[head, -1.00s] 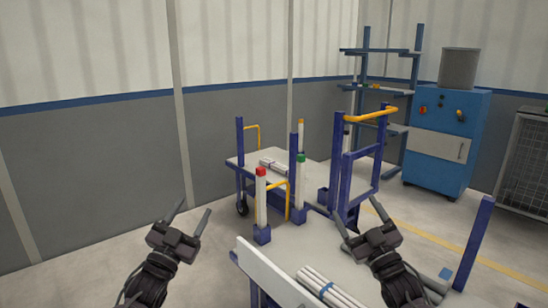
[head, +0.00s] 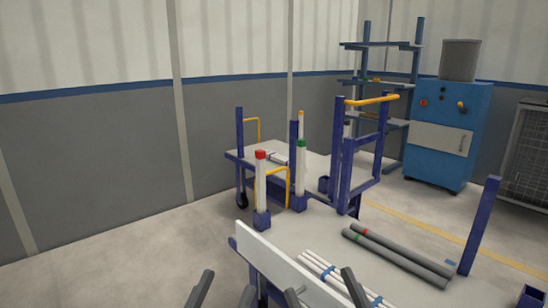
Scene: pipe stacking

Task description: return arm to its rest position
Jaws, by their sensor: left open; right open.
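My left gripper (head: 227,284) is at the bottom edge, left of the near cart. Only its fingers show, spread apart and empty. My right gripper (head: 321,286) is also at the bottom edge, in front of the near cart's top. Its fingertips are apart, with part of a white pipe bundle (head: 327,268) visible between and behind them. The rest of both arms is out of view. Two dark grey pipes (head: 408,258), one with a red band and one with a green band, lie on the near cart to the right, apart from both grippers.
The near cart (head: 290,236) has a white side board (head: 282,265) and a blue post (head: 478,225). Red-capped (head: 261,185) and green-capped (head: 301,170) white posts stand at its far left. A second cart (head: 262,150), a blue frame (head: 345,165) and a blue cabinet (head: 447,135) are behind.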

